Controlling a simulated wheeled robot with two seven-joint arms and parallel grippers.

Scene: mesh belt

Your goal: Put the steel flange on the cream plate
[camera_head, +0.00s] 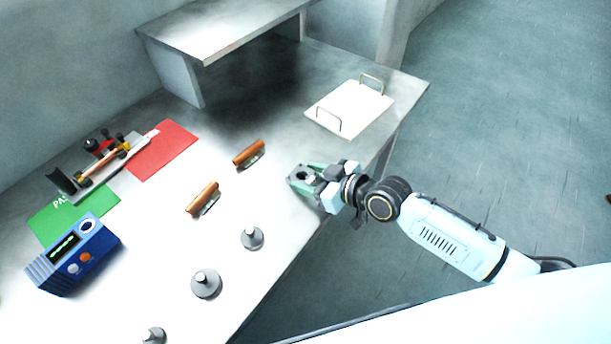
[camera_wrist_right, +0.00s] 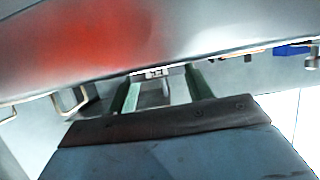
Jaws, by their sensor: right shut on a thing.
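The steel flange (camera_head: 300,174), a grey piece with a dark hole, is at the fingertips of my right gripper (camera_head: 308,180). The gripper's green fingers are shut on it and partly hide it, near the table's right edge. In the right wrist view the two green fingers (camera_wrist_right: 160,92) reach away from the camera; the flange is hard to make out between them. The cream plate (camera_head: 348,108), with a wire handle at each end, lies on the table beyond the gripper, with nothing on it. My left gripper is not in view.
On the steel table (camera_head: 275,205) are two orange-brown handled pieces (camera_head: 249,153), several grey knobbed discs (camera_head: 206,284), a blue meter (camera_head: 75,253), a green mat (camera_head: 60,215) and a red mat (camera_head: 165,150) with a fixture (camera_head: 110,165). A raised shelf (camera_head: 215,35) stands behind.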

